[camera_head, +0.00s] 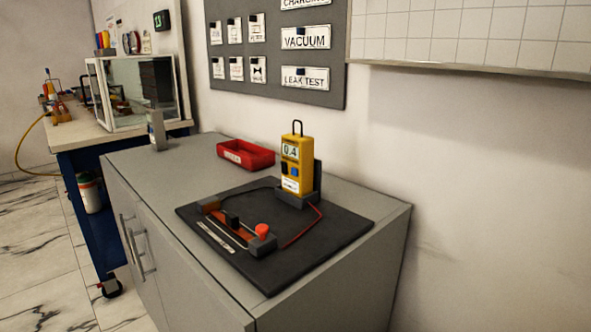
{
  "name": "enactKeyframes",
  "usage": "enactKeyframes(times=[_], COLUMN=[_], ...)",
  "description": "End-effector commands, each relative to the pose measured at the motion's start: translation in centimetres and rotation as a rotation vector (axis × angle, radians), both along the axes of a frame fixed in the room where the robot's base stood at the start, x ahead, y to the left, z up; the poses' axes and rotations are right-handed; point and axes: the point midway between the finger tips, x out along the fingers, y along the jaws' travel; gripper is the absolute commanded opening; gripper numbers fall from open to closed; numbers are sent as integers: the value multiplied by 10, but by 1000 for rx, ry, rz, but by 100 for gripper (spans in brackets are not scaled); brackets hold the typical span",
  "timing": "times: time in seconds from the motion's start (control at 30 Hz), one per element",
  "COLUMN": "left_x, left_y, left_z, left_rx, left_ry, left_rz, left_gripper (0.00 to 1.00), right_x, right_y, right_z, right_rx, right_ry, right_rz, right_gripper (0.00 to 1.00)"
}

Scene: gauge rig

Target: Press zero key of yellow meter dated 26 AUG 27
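A yellow meter (305,160) stands upright in a dark holder (297,198) on a black mat (335,235) on the grey cabinet. Its display (290,150) seems to read 0.4. Below the display are a dark key (284,167) and a blue key (294,171). A white label (290,185) sits low on its front; its writing is too small to read, so I cannot tell the date or which key is zero. Neither of my grippers is in view.
On the mat, a fixture with a red knob (262,230) stands in front of the meter, with a red lead beside it. A red tray (246,154) lies behind left. A wall (450,180) rises behind.

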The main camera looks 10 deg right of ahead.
Motion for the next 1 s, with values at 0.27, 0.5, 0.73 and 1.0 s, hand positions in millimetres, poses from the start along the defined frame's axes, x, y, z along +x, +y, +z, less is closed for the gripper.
enactKeyframes(times=[0.27, 0.5, 0.73, 1.0], left_x=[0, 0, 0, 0], left_y=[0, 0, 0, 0], left_z=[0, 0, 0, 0], left_rx=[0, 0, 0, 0], left_ry=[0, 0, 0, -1], left_rz=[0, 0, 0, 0], left_gripper=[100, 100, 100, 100], right_x=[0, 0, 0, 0], right_y=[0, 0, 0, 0], right_z=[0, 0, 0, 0], right_rx=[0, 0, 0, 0], right_ry=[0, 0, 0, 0], right_rz=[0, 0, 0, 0], right_gripper=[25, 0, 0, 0])
